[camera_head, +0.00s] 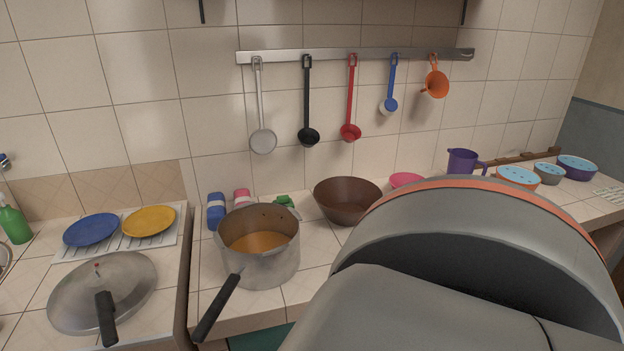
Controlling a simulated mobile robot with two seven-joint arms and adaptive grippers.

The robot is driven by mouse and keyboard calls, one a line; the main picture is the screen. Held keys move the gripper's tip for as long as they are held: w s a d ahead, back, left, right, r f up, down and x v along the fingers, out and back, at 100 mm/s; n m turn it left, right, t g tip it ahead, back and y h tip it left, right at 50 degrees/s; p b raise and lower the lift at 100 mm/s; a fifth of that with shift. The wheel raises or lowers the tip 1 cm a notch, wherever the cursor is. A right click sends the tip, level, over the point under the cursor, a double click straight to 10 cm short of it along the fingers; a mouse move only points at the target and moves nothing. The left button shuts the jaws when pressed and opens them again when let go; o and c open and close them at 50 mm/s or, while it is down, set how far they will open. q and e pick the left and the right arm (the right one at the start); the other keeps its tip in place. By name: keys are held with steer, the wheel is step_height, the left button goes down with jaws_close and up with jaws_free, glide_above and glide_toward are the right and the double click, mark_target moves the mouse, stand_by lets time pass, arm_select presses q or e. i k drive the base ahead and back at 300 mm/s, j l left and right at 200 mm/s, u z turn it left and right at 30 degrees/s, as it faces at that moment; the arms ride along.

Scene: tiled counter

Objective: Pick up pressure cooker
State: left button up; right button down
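The pressure cooker pot (265,263) is a grey metal pot with a long black handle (217,308) that points toward the front left. It stands upright and uncovered on the tiled counter, with something orange-brown inside. A round metal lid (103,291) with a black handle lies apart from it, on the left counter section. A large grey part of my own arm fills the lower right and hides the counter there. Neither of my grippers shows in the head view.
A brown bowl (347,201) stands right behind the pot. Blue (216,211) and pink containers stand behind it. Blue (91,230) and yellow (149,221) plates sit at left. A purple jug (463,162) and several bowls stand at right. Ladles hang from a wall rail (355,55).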

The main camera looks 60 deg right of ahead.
mark_target(259, 243)
steer(key=z, duration=1.6)
steer(key=u, duration=1.8)
steer(key=z, duration=1.8)
